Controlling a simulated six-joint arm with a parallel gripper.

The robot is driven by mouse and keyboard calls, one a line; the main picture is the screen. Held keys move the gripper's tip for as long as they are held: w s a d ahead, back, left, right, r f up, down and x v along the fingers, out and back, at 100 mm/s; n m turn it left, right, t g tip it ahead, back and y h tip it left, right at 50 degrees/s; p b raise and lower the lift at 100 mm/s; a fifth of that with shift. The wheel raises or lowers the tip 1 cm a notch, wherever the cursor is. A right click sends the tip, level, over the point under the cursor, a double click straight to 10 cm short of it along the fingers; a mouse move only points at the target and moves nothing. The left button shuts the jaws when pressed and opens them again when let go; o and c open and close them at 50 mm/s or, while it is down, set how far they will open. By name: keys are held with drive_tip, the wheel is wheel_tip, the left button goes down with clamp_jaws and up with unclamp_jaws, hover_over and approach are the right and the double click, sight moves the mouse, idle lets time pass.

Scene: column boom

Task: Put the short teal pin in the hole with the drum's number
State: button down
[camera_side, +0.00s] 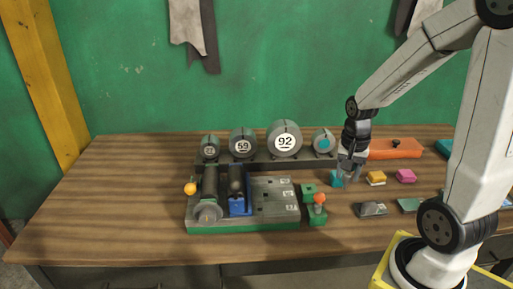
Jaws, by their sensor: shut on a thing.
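My gripper (347,172) points down at the right of the fixture, low over the table. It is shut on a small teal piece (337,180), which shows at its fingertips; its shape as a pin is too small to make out. Whether it touches the table is unclear. Round drums stand in a row behind the fixture: one reads 59 (243,147), one reads 92 (285,141).
The fixture has a green base (245,226), a dark cylinder, a blue block (240,207) and an orange ball (190,188). A red-knobbed green block (317,212) stands at its right. Yellow (376,178), pink (406,176) and grey pieces lie farther right. The left table is clear.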

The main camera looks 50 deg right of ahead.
drive_tip(key=shift+w+a+n, duration=0.15)
drive_tip(key=shift+w+n, duration=0.15)
drive_tip(key=shift+w, duration=0.25)
drive_tip(key=w+a+f+n, duration=0.1)
drive_tip(key=w+a+n, duration=0.7)
drive_tip(key=w+a, duration=0.5)
drive_tip(key=w, duration=0.3)
drive_tip(key=shift+w+f+n, duration=0.15)
drive_tip(key=shift+w+n, duration=0.05)
drive_tip(key=shift+n, duration=0.1)
drive_tip(key=shift+f, duration=0.15)
drive_tip(key=shift+f, duration=2.85)
drive_tip(key=shift+f, duration=1.1)
